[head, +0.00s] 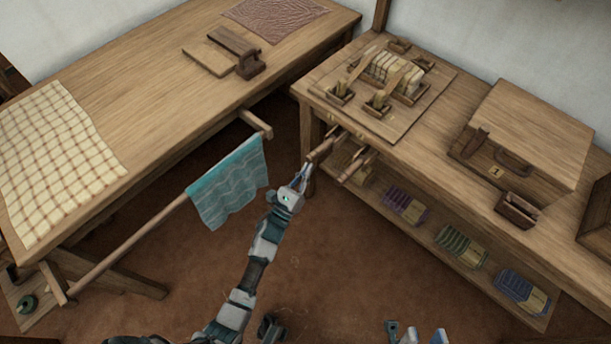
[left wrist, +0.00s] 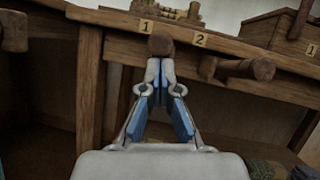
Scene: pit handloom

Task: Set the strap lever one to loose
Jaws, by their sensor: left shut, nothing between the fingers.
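Strap lever one (head: 320,151) is a wooden handle jutting from the front edge of the right-hand bench. In the left wrist view its round end (left wrist: 160,43) is beside the label 1, right at my fingertips. My left gripper (head: 306,168) is shut and empty, its tips at or just under that end; I cannot tell if they touch. Strap lever two (head: 357,167) sticks out to the right; it also shows in the left wrist view (left wrist: 245,69). My right gripper (head: 415,332) is partly in view at the bottom edge, its jaws unclear.
Above the levers is a wooden board (head: 415,120) with straps around a pale bundle. A lidded box (head: 525,135) stands to the right. A lower shelf (head: 410,232) holds coloured bundles. A teal cloth (head: 230,185) hangs on a rod left of my arm.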

